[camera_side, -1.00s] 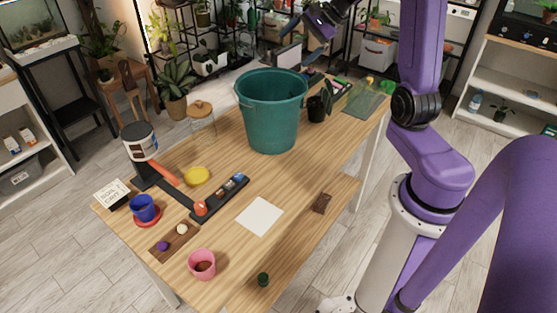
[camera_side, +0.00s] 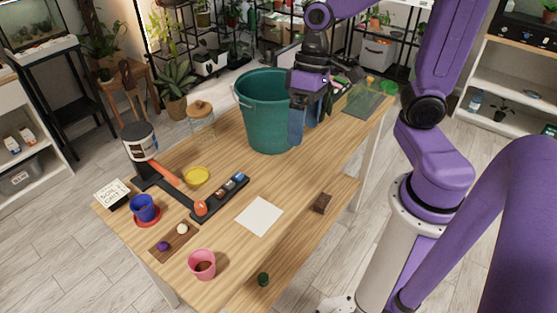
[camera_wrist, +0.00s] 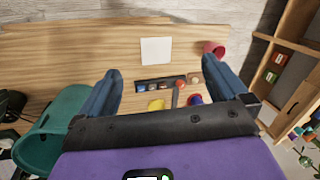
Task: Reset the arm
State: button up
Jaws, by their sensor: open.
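My gripper (camera_side: 309,120) is open and empty. In the side view it hangs fingers down in front of the right side of the teal bucket (camera_side: 262,115), above the wooden table (camera_side: 315,165). Its blue fingers hide part of the bucket's right wall and the small dark pot seen there before. In the wrist view the two fingers (camera_wrist: 158,88) stand wide apart with nothing between them but the table top and things farther off. The bucket (camera_wrist: 50,135) shows there at the lower left.
A glass jar (camera_side: 200,118) stands left of the bucket. The table's right front is mostly clear.

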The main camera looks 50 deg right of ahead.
jog(key=s+f+n+t+h, duration=0.1)
jog(key=s+n+h, duration=0.1)
jog(key=s+n, duration=0.8)
jog(key=shift+s+d, duration=0.15)
jog(key=shift+s, duration=0.35)
